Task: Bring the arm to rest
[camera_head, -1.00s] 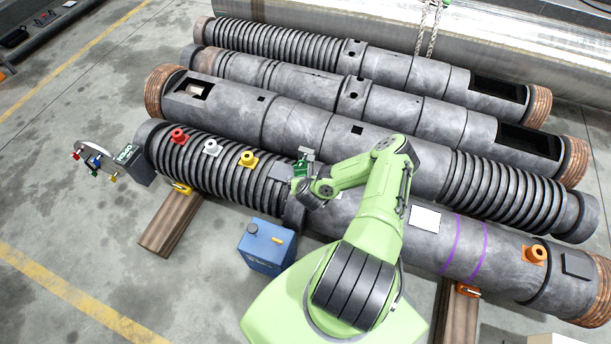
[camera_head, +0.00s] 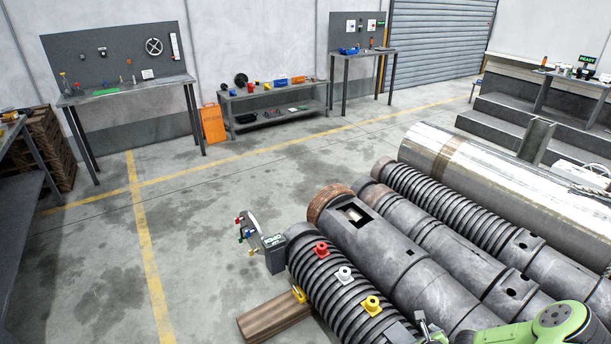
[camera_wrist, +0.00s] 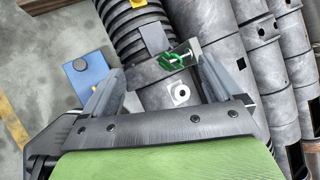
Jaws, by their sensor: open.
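My arm (camera_head: 540,329) enters the head view at the bottom right corner, low over the barrels. My gripper (camera_wrist: 160,66) shows in the wrist view with its two grey fingers spread wide apart and nothing held between them. Beneath and beyond the fingers is the dark ribbed barrel (camera_wrist: 126,38). A green piece (camera_wrist: 176,60) with a grey bracket sits on it, just past the fingertips. A white square with a dark centre (camera_wrist: 180,94) shows between the fingers. In the head view the gripper is not clearly seen.
Red (camera_head: 321,249), white (camera_head: 344,273) and yellow (camera_head: 371,305) fittings stand on the near ribbed barrel (camera_head: 318,287). More barrels lie alongside. A shelf (camera_head: 275,105) and workbench (camera_head: 125,90) line the wall; the middle floor is clear.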

